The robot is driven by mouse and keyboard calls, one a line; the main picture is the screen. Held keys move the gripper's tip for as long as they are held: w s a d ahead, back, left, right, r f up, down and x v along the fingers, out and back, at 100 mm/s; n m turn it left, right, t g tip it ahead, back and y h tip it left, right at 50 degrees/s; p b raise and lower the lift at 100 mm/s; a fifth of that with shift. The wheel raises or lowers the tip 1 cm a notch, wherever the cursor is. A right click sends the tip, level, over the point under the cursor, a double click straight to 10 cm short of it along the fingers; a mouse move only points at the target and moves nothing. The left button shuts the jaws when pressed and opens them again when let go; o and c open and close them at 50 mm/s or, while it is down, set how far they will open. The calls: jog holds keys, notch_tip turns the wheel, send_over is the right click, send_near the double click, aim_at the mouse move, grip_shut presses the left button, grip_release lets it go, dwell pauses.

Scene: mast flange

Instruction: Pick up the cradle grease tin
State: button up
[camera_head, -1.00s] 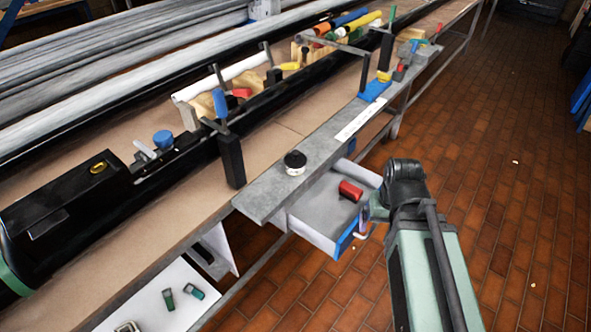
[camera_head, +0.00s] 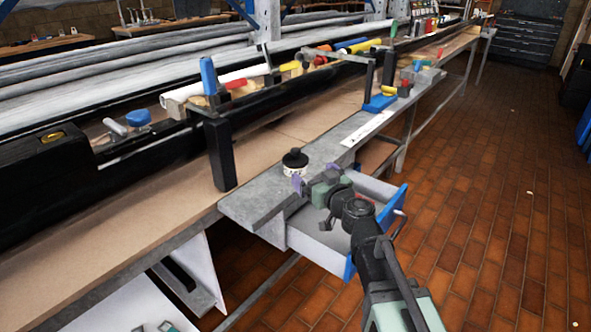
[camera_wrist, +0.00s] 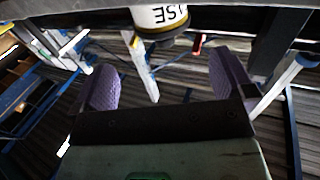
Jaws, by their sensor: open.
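A small round tin (camera_head: 293,168), white with a black lid, stands upright on the grey ledge at the bench's front edge. In the wrist view the tin (camera_wrist: 160,18) is at the top centre, its dark lettering upside down and only partly showing. My gripper (camera_head: 314,177) is open and empty, just right of the tin in the head view. In the wrist view its two purple-padded fingers stand apart, with the tin beyond their tips. I see no contact with the tin.
An open drawer (camera_head: 312,236) with a blue front lies under my arm. A black upright clamp (camera_head: 221,155) stands left of the tin. A white label strip (camera_head: 366,129) and a blue clamp base (camera_head: 380,103) lie farther along the ledge.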

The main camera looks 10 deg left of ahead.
aim_at(297, 160)
jog(key=x, duration=0.9)
jog(key=shift+a+f, duration=0.1)
jog(key=shift+f, duration=0.05)
jog(key=shift+s, duration=0.1)
jog(key=c, duration=0.9)
